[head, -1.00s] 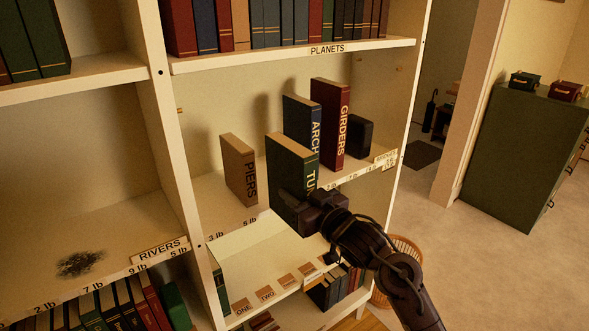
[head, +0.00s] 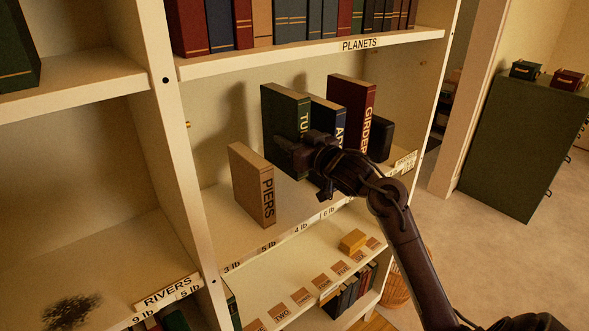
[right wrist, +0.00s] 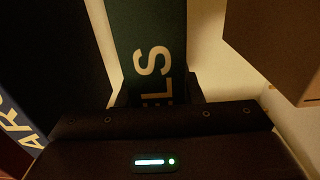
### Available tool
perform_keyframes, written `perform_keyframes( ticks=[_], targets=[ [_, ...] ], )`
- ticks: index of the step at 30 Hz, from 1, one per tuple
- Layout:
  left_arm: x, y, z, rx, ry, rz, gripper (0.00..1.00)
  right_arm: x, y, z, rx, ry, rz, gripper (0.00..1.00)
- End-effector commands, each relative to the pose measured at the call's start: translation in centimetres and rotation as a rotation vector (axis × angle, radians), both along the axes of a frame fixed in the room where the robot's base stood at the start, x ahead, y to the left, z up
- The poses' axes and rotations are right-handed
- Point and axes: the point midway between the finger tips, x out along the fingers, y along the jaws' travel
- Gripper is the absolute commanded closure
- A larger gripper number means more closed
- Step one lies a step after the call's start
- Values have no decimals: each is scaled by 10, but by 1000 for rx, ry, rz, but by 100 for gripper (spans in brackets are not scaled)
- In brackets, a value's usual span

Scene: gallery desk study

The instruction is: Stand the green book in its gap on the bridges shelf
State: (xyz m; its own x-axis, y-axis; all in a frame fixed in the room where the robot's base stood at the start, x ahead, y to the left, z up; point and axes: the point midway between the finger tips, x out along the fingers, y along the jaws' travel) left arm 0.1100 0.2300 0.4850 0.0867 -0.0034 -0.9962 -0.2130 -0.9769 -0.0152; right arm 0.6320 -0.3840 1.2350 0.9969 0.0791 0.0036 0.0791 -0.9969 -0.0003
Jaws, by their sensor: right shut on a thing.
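The green book (head: 284,112) stands upright between the brown PIERS book (head: 252,185) and the blue ARCH book (head: 325,118) on the bridges shelf (head: 225,202). My right gripper (head: 296,152) is shut on its spine side; the right wrist view shows the green cover (right wrist: 157,45) with the letters "LS" in the jaws. A clear space lies between green book and PIERS, while the blue book is close on its right. My left gripper is out of view.
The red GIRDERS book (head: 352,105) and a dark block (head: 380,138) stand further right. The PLANETS shelf (head: 300,57) is above, full of books. Below, a lower shelf holds a yellow block (head: 352,241) and several label cards. An upright (head: 170,130) bounds the left side.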

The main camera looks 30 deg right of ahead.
Motion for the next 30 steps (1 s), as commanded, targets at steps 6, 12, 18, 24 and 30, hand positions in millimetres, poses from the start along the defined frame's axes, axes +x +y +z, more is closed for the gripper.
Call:
perform_keyframes(
  ticks=[6, 12, 18, 24, 30],
  targets=[
    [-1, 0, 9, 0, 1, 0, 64, -1, 0, -35, 3, -2, -2, 100],
    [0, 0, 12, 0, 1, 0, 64, -1, 0, -49, 1, -5, -1, 100],
    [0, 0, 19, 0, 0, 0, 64, -1, 0, -73, 2, -1, -1, 100],
    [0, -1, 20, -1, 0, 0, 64, -1, 0, -83, -1, -7, -1, 100],
    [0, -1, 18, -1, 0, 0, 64, -1, 0, -84, -2, -6, -1, 100]
  ],
)
